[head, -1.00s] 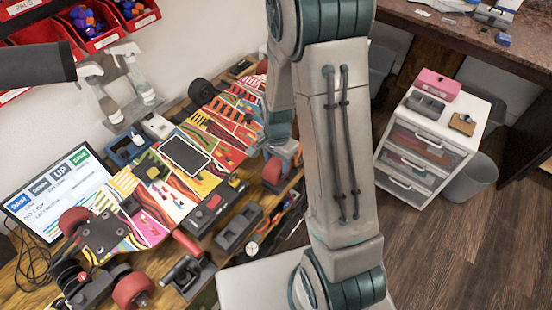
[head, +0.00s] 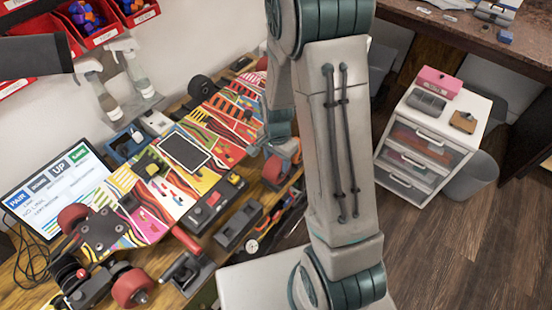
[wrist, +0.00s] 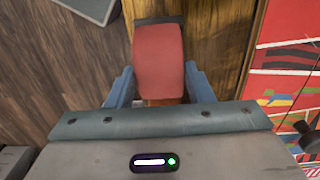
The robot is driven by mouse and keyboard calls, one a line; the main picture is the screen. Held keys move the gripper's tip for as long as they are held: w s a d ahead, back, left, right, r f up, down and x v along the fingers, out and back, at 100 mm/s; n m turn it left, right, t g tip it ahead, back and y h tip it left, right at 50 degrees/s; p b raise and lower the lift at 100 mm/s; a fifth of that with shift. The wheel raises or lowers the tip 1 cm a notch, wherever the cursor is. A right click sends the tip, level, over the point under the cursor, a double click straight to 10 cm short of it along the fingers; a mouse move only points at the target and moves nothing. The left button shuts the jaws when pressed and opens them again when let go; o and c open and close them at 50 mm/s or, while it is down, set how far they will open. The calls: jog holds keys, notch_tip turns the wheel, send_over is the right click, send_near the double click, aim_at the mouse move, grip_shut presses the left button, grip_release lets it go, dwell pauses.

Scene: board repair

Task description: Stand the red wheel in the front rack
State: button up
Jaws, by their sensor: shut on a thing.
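In the wrist view the red wheel (wrist: 158,58) is between the two blue fingers of my gripper (wrist: 160,86), which is shut on it. A dark edge shows at the wheel's far end; I cannot tell what it belongs to. In the head view the wheel (head: 272,171) shows at the right edge of the workbench, left of my arm, with my gripper (head: 281,148) mostly hidden. A long dark holder (head: 238,224) lies at the bench's front edge; I cannot tell whether it is the front rack.
The colourful skateboard deck (head: 120,180) lies along the bench with a phone-like panel on it. Red wheels on a truck (head: 130,288) sit at the lower left. A monitor (head: 55,185) and spray bottles (head: 137,75) stand behind. A white drawer unit (head: 425,150) stands right.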

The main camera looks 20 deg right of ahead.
jog(key=shift+f+b, duration=0.3)
jog(key=shift+b, duration=0.05)
dwell(0.4)
jog(key=o, duration=1.1)
jog(key=c, duration=0.3)
jog(key=shift+r, duration=0.1)
jog(key=shift+r+p, duration=2.8)
jog(key=shift+r, duration=0.9)
